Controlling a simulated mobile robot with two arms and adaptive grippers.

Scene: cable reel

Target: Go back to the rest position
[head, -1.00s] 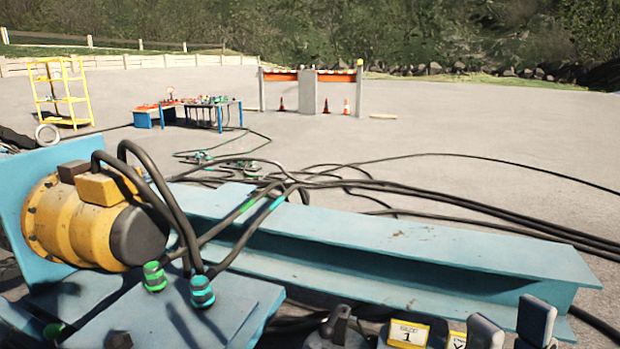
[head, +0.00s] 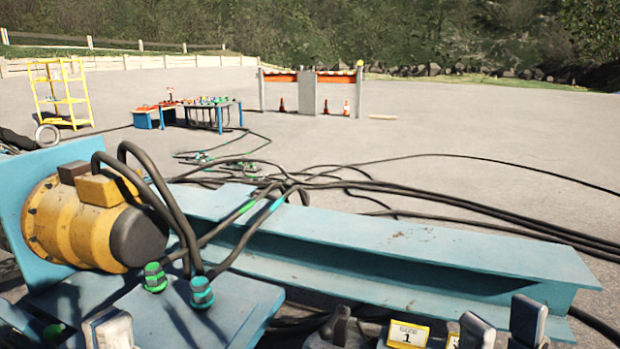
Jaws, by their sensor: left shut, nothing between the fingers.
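My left gripper (head: 110,328) shows at the bottom left edge, in front of the blue plate, with grey fingertips close together and nothing seen between them. My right gripper (head: 501,327) is at the bottom right, in front of the blue beam; its two grey fingers stand apart with nothing seen between them. The rest of both arms is out of the picture.
A yellow motor (head: 95,220) with black cables sits at the left. Green (head: 155,277) and teal (head: 202,292) connectors stand on the blue plate. A long blue beam (head: 400,245) crosses the middle. A yellow tag marked 1 (head: 407,334) is left of my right gripper.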

